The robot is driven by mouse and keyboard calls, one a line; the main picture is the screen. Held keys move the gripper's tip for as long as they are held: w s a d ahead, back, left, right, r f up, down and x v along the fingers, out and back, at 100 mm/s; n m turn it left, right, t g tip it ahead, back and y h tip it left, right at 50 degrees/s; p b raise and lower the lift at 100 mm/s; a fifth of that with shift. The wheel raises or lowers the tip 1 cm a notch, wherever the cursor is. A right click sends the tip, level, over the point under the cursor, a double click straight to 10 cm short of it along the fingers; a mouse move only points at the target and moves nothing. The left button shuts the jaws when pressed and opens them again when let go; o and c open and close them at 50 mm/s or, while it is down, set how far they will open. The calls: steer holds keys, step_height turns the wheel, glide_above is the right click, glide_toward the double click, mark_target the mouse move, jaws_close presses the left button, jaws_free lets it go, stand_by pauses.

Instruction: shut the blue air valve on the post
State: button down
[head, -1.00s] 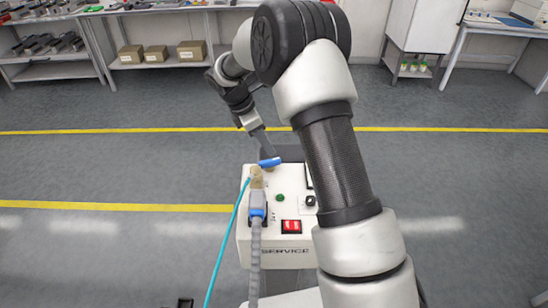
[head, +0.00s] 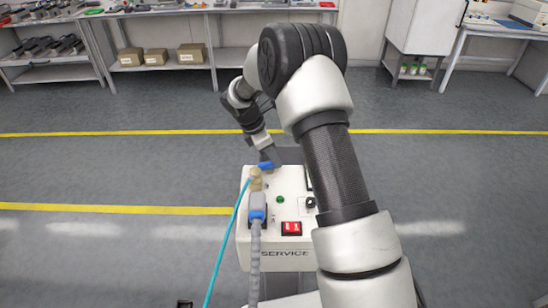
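The blue air valve handle (head: 266,166) sits on a brass valve body (head: 256,178) at the back left of the white service box's top. The handle points to the right and slightly away from me. A teal hose (head: 229,230) runs from the brass body down toward the front. My gripper (head: 269,158) reaches down from behind, its tip at the handle's right end and partly covering it. I cannot tell whether it touches the handle. The fingers are too small and edge-on to show whether they are open or shut.
The white service box (head: 272,241) also carries a grey cable with a blue plug (head: 257,206), a green button (head: 280,199), a red switch (head: 291,229) and a black knob (head: 310,203). My arm hides its right side. Open floor surrounds it; shelves (head: 150,62) stand far behind.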

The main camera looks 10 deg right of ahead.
steer(key=shift+s+r+m+g+p, duration=0.15)
steer(key=shift+m+g+p, duration=0.35)
steer(key=shift+m, duration=0.6)
steer(key=shift+s+m+g, duration=0.1)
steer(key=shift+m+g, duration=0.2)
steer(key=shift+m, duration=0.6)
steer(key=c, duration=1.7)
jaws_free()
steer(key=p+v, duration=0.2)
steer(key=v, duration=1.5)
steer(key=shift+a+r, duration=0.1)
